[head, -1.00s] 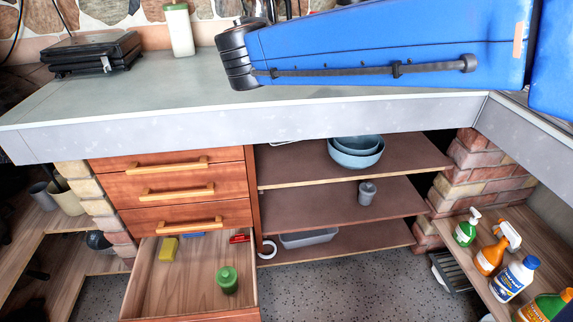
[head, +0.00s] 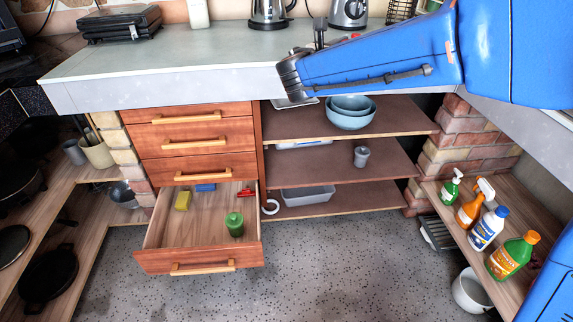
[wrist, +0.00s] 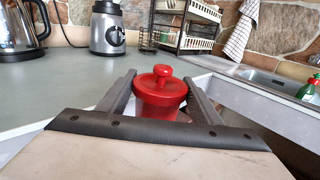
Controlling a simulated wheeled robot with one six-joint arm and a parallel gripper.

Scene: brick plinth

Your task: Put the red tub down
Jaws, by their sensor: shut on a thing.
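The red tub (wrist: 160,101) is upright in the wrist view, with a round lid and knob on top. My gripper (wrist: 160,77) is shut on it, one finger on each side. The tub's lower part is hidden behind the gripper body. The grey-green worktop (wrist: 60,95) spreads behind and to the left of the tub; whether the tub touches it cannot be told.
The lowest drawer (head: 160,262) is open, holding a green tub (head: 234,224), a yellow block (head: 183,200) and other small items. Bottles (head: 488,228) line the right shelf. A kettle (wrist: 18,30) and blender (wrist: 107,30) stand behind; nearer worktop is clear.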

